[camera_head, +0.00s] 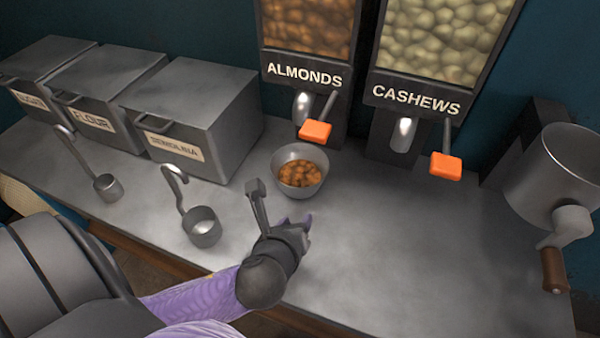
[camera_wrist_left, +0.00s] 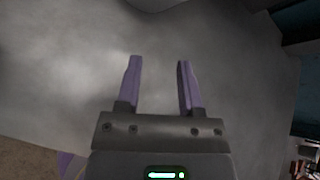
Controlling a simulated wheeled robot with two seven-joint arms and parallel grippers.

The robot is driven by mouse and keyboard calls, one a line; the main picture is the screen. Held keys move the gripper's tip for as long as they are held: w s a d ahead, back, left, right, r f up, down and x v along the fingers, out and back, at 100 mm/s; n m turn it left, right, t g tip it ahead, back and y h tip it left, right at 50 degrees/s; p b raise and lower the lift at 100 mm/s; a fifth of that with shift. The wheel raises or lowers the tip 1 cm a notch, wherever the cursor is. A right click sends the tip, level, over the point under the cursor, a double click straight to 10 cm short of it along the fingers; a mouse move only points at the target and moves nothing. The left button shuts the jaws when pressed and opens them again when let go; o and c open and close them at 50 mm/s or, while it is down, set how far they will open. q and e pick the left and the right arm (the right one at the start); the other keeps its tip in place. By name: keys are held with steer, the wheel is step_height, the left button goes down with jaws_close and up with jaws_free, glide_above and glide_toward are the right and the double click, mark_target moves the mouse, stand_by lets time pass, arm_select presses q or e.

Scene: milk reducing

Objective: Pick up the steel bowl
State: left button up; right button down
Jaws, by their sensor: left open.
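The steel bowl (camera_head: 286,159) stands upright on the counter under the almond dispenser, with brown almonds (camera_head: 300,174) in it. My left gripper (camera_head: 296,220) is in front of the bowl, apart from it and on the near side. In the left wrist view its two purple fingers (camera_wrist_left: 160,85) are spread with nothing between them, over bare grey counter. The bowl is not clearly seen in that view. My right gripper is not in view.
Almond (camera_head: 305,75) and cashew (camera_head: 416,100) dispensers with orange handles hang behind. Steel bins (camera_head: 195,115) stand at the left, with two ladles (camera_head: 202,228) (camera_head: 108,187) before them. A cranked grinder (camera_head: 560,175) stands at right. The counter (camera_head: 400,240) right of the gripper is clear.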

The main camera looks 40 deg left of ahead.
arm_select(q)
steer(key=w+m+t, duration=0.1)
steer(key=m, duration=0.2)
steer(key=w+r+m+t, duration=0.1)
steer(key=m, duration=0.2)
steer(key=w+m, duration=0.2)
steer(key=m, duration=0.1)
steer(key=shift+r+t+h+b, duration=0.3)
steer(key=shift+t+b, duration=0.05)
steer(key=shift+t, duration=0.05)
steer(key=b+x, duration=0.5)
steer(key=x, duration=0.4)
steer(key=shift+w+r, duration=0.1)
steer(key=shift+r, duration=0.15)
steer(key=shift+c, duration=0.2)
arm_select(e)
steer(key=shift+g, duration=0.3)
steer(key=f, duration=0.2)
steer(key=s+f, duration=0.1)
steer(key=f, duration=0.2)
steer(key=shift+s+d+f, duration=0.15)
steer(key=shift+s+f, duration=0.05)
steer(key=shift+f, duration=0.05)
arm_select(q)
jaws_close()
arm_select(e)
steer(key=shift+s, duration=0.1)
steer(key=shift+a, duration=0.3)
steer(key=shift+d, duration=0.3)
